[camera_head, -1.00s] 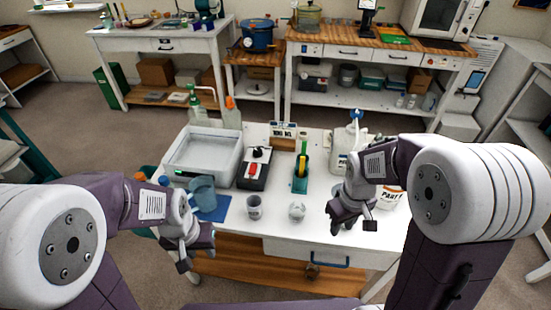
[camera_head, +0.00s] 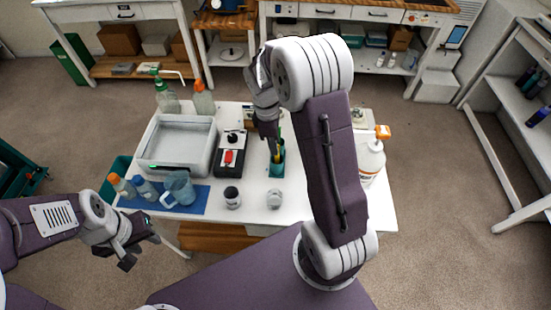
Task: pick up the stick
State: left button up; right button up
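A teal cup (camera_head: 277,168) stands near the middle of the white table, with thin sticks (camera_head: 278,150) in yellow and green upright in it. They are partly covered, so I cannot tell one single stick apart for sure. My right gripper (camera_head: 270,138) points down at the top of the sticks. Whether it touches or holds one is too small to tell. My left gripper (camera_head: 140,254) appears open and empty, off the table's front left corner.
On the table (camera_head: 255,208) are a white tray box (camera_head: 178,145), a black scale with a red item (camera_head: 231,155), a blue jug (camera_head: 180,188), two small cups (camera_head: 232,197) (camera_head: 274,199) and spray bottles (camera_head: 203,98). A white jug with an orange cap (camera_head: 371,158) is at right, partly behind my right arm.

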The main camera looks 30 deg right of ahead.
aim_at(277, 159)
jog(key=shift+d+f, duration=0.1)
jog(key=shift+f, duration=0.1)
jog(key=f, duration=0.2)
jog(key=d+f, duration=0.1)
jog(key=f, duration=0.1)
jog(key=shift+s+f, duration=0.2)
jog(key=shift+f, duration=0.2)
grip_shut()
jog(key=shift+r, duration=0.1)
